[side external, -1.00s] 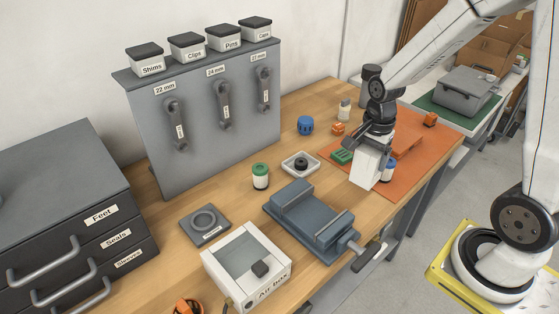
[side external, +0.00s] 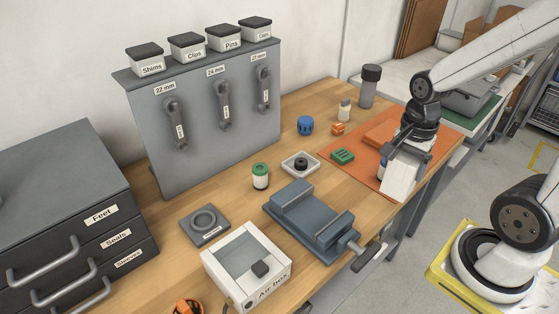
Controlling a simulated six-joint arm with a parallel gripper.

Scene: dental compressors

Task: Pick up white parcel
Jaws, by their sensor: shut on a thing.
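The white parcel (side external: 398,181) is an upright white block at the front right of the bench, over the orange mat (side external: 366,176). My gripper (side external: 405,157) points down at its top and is shut on it. The gripper hides the parcel's upper part. I cannot tell whether the parcel's bottom touches the mat or hangs just above it.
A green block (side external: 343,156) lies at the mat's left edge. A grey vise (side external: 310,218) stands to the left, its handle (side external: 368,254) over the bench edge. A dark grey cylinder (side external: 370,86), an orange part (side external: 338,129) and a blue part (side external: 306,125) stand behind.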

